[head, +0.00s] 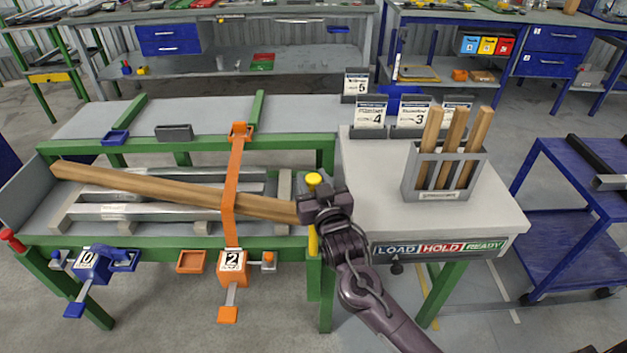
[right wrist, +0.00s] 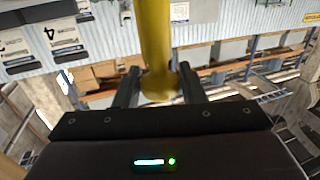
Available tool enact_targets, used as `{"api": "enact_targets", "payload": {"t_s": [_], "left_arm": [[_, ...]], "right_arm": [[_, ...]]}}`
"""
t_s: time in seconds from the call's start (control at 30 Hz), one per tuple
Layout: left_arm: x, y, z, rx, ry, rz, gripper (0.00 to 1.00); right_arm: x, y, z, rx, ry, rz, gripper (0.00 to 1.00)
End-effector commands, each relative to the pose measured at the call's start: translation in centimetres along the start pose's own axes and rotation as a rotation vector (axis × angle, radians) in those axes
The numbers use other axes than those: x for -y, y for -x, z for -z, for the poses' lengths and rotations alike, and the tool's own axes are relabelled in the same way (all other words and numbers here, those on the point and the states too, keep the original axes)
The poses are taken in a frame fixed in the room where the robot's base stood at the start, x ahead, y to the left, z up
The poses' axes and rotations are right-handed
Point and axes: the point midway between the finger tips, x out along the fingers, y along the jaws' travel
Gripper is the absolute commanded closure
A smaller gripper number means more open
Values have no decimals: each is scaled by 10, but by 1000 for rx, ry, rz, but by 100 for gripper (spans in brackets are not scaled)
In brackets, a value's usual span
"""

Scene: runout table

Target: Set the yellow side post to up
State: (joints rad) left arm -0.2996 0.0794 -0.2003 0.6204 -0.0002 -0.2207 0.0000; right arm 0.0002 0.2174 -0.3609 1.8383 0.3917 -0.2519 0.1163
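The yellow side post (head: 314,180) is at the right end of the green-framed runout table, beside the grey-white bench. In the head view its round yellow top shows just above my right gripper (head: 322,205), and a yellow strip shows below; the gripper hides the middle. In the right wrist view the yellow post (right wrist: 156,45) runs down between the two dark fingers of my right gripper (right wrist: 159,80). The fingers are spread on either side of it, with narrow gaps, and do not look closed on it. My left gripper is out of view.
A long wooden beam (head: 150,187) lies across the table, its right end close to my right gripper. An orange strap (head: 233,185) crosses it. The bench holds a grey rack (head: 437,192) with wooden pieces and numbered cards (head: 370,115). A blue cart (head: 570,225) stands at right.

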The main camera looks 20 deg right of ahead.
Motion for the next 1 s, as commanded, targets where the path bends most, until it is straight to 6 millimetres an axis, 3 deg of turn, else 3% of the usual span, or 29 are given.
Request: {"api": "enact_targets", "payload": {"t_s": [0.13, 0.47, 0.8, 1.0], "left_arm": [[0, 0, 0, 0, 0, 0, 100], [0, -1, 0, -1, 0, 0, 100], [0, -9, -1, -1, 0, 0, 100], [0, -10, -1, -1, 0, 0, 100]], "right_arm": [[0, 0, 0, -1, 0, 0, 46], [0, 6, -2, 2, 0, 1, 46], [0, 60, -2, 2, -1, 2, 46], [0, 77, 0, 0, -1, 0, 46]]}}
